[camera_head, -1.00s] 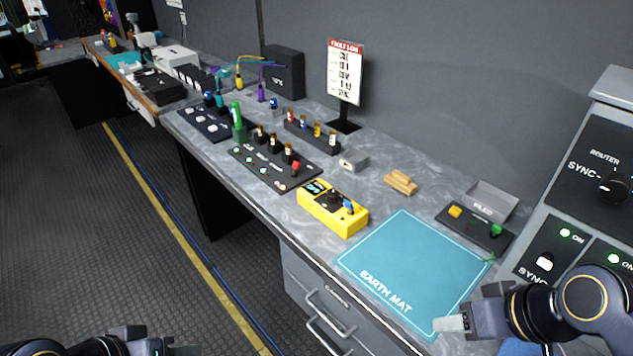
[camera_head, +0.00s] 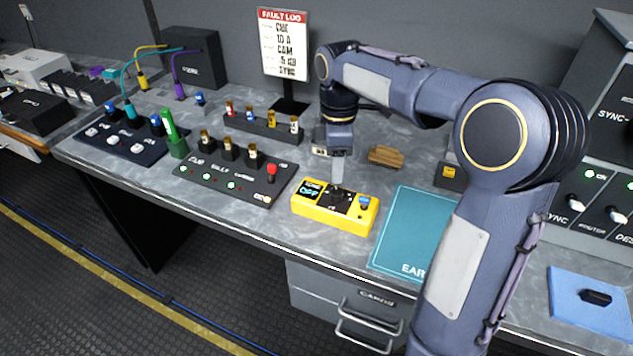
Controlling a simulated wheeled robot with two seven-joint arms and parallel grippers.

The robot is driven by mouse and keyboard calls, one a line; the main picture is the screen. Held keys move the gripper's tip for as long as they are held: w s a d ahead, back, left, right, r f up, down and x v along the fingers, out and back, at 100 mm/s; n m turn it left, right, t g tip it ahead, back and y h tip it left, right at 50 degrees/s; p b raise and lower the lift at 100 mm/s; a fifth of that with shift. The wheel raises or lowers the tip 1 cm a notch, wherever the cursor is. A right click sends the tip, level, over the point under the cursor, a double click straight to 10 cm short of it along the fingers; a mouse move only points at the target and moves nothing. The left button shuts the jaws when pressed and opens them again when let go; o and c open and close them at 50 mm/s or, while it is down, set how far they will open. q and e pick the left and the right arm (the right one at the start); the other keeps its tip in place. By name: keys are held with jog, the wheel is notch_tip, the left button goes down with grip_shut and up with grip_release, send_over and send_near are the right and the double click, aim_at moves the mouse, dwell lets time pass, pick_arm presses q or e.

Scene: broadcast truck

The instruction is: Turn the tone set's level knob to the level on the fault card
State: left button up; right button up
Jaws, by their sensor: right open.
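The tone set is a yellow box (camera_head: 331,223) on the grey bench, with a dark panel, a small display that seems to read OFF, and a blue knob or button (camera_head: 364,203) at its right. The black level knob (camera_head: 338,197) is in the middle of its top, partly hidden by my gripper. My right gripper (camera_head: 338,181) points down just above that knob; I cannot tell whether it touches. It is open. The fault card (camera_head: 283,45) stands behind, headed FAULT LOG, with lines that seem to read CUE, 10 A, CAM, 5 and SYNC. My left gripper is not in view.
A wooden block (camera_head: 385,156) sits behind. A blue cloth (camera_head: 588,303) lies at the right.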

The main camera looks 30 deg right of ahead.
aim_at(337, 191)
jog(key=f, duration=0.7)
jog(key=shift+s+f, duration=0.15)
jog(key=shift+s, duration=0.15)
jog(key=c, duration=1)
